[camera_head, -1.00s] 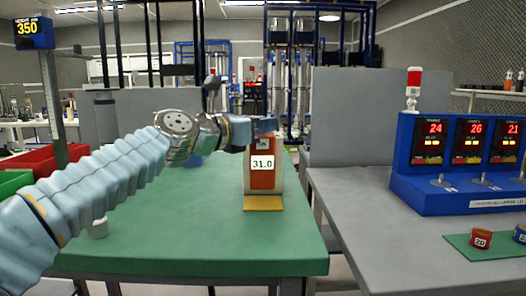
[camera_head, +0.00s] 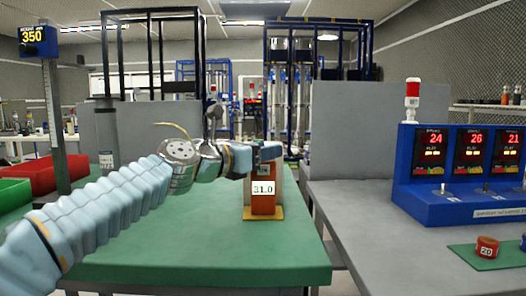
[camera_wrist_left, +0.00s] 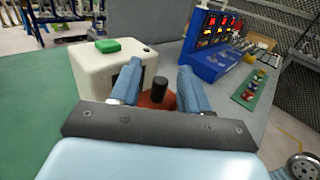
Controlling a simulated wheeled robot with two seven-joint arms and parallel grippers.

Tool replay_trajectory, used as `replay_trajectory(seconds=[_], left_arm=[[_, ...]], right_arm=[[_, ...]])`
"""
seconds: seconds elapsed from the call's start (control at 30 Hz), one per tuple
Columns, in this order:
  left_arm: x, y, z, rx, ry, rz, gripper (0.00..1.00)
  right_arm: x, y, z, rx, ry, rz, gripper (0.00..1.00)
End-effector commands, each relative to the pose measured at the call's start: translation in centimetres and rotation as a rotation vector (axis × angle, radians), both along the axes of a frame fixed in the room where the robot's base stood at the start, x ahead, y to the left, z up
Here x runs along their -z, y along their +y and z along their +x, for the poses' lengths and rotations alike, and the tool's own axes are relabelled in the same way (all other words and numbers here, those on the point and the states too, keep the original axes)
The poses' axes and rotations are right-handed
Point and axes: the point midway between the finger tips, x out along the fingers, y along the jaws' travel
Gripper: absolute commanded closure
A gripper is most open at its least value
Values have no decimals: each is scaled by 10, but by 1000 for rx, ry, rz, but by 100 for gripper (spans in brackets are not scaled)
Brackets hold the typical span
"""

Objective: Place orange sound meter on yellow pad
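The orange sound meter (camera_head: 263,205), with a white 31.0 display, stands upright on the yellow pad (camera_head: 279,215) on the green table. Its base appears to touch the pad. My left gripper (camera_head: 268,153) is at the top of the meter, shut on it. In the left wrist view its two blue fingers (camera_wrist_left: 160,88) flank the meter's orange top (camera_wrist_left: 148,101), with a black knob standing up between them. The fingers' contact faces are partly hidden. The pad is not visible in the wrist view. My right gripper is not in view.
Red (camera_head: 75,172) and green (camera_head: 14,193) bins are at the left. A blue display console (camera_head: 440,208) stands on the grey table at right. The green table front (camera_head: 200,255) is clear.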

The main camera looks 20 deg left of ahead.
Motion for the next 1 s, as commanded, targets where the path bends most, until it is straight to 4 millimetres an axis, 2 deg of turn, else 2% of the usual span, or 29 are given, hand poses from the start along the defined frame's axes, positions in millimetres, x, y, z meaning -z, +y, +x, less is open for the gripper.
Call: replay_trajectory(seconds=[0.23,0.7,0.83,1.0], left_arm=[[-3,3,-6,-1,-1,0,54],[-3,50,-91,-2,-1,0,54],[-3,56,-102,-1,0,0,54],[-3,58,-106,1,1,0,54]], right_arm=[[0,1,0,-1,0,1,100],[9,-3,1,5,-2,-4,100],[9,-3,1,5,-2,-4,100],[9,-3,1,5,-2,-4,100]])
